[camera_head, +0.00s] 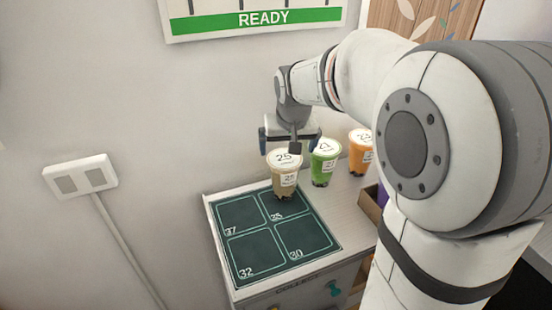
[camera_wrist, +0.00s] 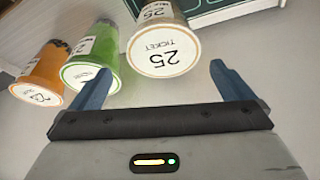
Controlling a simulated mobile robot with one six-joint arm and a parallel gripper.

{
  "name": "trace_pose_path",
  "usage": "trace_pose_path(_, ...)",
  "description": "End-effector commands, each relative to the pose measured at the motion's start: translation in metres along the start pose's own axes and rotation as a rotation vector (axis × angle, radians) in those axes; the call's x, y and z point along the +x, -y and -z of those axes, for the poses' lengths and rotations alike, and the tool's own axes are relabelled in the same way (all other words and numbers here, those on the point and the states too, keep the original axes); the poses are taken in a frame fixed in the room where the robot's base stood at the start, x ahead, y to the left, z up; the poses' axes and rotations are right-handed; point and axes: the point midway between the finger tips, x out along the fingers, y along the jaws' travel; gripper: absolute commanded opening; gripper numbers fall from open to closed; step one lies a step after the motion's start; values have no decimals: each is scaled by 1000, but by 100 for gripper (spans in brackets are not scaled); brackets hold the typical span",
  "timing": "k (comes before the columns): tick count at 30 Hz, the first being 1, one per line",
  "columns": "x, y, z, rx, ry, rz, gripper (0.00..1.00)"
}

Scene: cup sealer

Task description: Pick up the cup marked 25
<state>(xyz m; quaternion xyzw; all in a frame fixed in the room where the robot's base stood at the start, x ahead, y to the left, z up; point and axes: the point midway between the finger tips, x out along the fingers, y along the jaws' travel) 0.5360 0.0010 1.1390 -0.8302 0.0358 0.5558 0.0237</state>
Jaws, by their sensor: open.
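The cup marked 25 (camera_head: 285,181) is a beige drink cup with a white lid, upright at the back edge of the dark green mat; I cannot tell if its base is on the mat. It also shows in the wrist view (camera_wrist: 163,50), with "TICKET 25" upside down on its lid. My gripper (camera_head: 290,140) is open and empty, just behind and above this cup in the head view. In the wrist view, the cup's lid lies ahead of the gap between my two blue fingers (camera_wrist: 165,85), apart from them.
A green cup (camera_head: 323,165) stands just right of the cup marked 25, and an orange cup (camera_head: 360,155) stands farther right. The mat (camera_head: 240,212) has cells marked 37, 35, 32 and 30; its front cells are bare. A wall with a READY board (camera_head: 262,20) rises behind.

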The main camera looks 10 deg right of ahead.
Motion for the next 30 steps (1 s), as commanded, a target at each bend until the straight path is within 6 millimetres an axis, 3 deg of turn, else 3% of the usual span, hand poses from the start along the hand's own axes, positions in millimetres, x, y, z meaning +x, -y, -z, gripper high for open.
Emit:
trace_pose_path(18,74,4,-3,2,1,-1,100)
trace_pose_path(26,77,4,-3,3,-2,-1,100)
trace_pose_path(30,77,4,-3,3,-1,-1,89)
